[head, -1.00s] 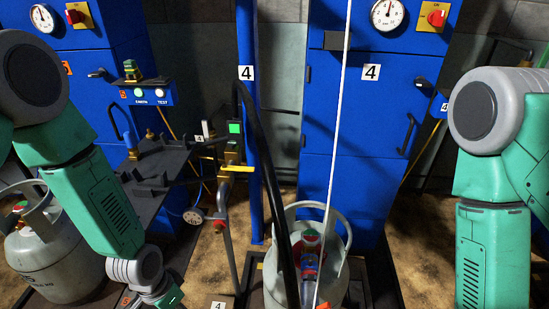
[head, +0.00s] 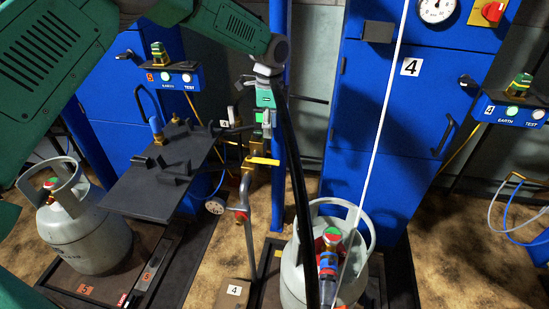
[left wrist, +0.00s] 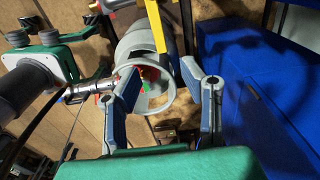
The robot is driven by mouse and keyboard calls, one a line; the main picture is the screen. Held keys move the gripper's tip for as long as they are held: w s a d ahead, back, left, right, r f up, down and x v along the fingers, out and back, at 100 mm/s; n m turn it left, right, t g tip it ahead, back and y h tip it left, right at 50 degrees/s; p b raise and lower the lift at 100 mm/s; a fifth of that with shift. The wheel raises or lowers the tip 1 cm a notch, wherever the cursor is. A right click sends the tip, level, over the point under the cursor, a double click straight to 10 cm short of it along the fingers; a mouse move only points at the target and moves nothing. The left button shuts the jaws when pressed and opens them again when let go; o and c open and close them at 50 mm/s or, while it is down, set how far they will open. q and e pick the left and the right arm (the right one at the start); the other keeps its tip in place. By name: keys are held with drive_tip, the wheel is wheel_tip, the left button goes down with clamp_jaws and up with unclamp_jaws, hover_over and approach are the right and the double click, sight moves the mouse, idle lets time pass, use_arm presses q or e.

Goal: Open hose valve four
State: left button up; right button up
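Hose valve four has a yellow lever (head: 263,161) on the upright pipe just left of the blue post, above the "4" box. The lever stands roughly level in the head view. A yellow bar (left wrist: 155,25) shows beyond my fingers in the left wrist view; I take it for this lever. My left gripper (left wrist: 162,72) is open, its two fingers spread with nothing held between them. In the head view it hangs above the lever, partly hidden by the black hose and fittings. I see no contact with the lever. My right gripper is not in view.
A black hose (head: 296,170) runs down in front to the grey gas bottle (head: 354,282) at station 4. A dark shelf (head: 140,190) juts out left of the valve. A second bottle (head: 88,238) stands at left. Blue cabinets (head: 385,150) stand behind.

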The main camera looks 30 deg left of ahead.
sight(270, 160)
use_arm(q)
wheel_tip(270, 160, down, 12)
drive_tip(key=shift+a+r+b, duration=0.1)
drive_tip(key=shift+r+b, duration=0.15)
drive_tip(key=shift+b, duration=0.4)
clamp_jaws()
